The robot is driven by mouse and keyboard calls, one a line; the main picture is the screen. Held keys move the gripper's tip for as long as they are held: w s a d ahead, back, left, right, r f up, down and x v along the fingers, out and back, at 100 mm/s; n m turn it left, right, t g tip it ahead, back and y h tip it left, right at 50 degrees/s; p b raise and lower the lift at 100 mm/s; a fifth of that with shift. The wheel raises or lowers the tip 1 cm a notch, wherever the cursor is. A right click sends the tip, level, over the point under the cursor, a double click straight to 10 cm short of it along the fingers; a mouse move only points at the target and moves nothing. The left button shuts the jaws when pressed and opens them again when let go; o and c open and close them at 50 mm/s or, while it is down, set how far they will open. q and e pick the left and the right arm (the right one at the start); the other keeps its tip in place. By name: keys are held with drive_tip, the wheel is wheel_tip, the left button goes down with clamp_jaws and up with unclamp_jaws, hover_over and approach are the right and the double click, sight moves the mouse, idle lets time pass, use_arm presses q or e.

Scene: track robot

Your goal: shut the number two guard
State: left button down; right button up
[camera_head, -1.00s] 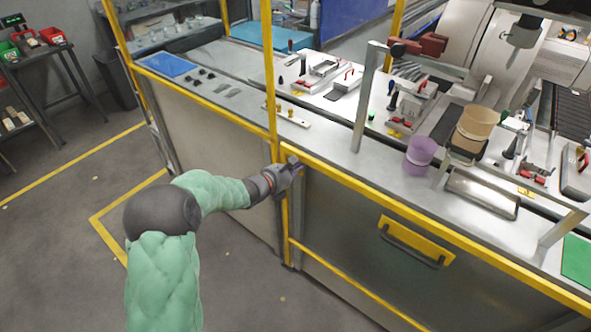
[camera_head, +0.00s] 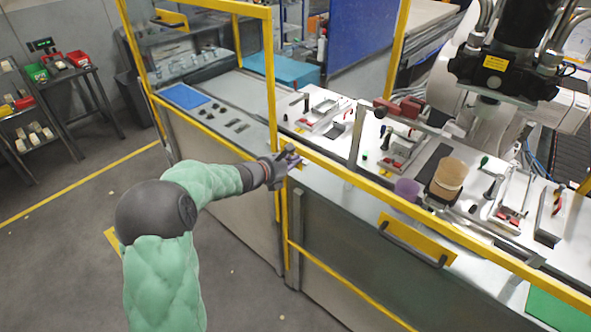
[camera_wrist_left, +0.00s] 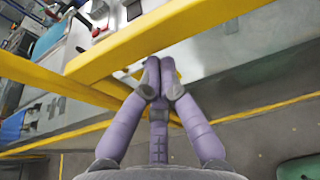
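The guard is a grey panel with a yellow top rail (camera_head: 440,225) and a yellow handle plate (camera_head: 418,240) with a dark bar, in front of the workbench. Its rail stands above the bench edge and crosses in front of the purple cup (camera_head: 406,189). My left gripper (camera_head: 290,160) is at the rail's left end, beside the yellow post (camera_head: 271,80). In the left wrist view its purple fingers (camera_wrist_left: 159,72) are drawn together at the yellow rail (camera_wrist_left: 165,35), with nothing seen between them. No number is readable on the guard. My right gripper is out of view.
The workbench (camera_head: 330,190) holds tools, clamps and a tan container (camera_head: 449,176). A white robot arm (camera_head: 490,100) stands at the back right. The floor (camera_head: 60,240) at left is clear.

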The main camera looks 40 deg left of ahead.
use_arm(q)
wheel_tip(320, 180, up, 38)
drive_tip(key=p, duration=2.4)
drive_tip(key=shift+f, duration=0.1)
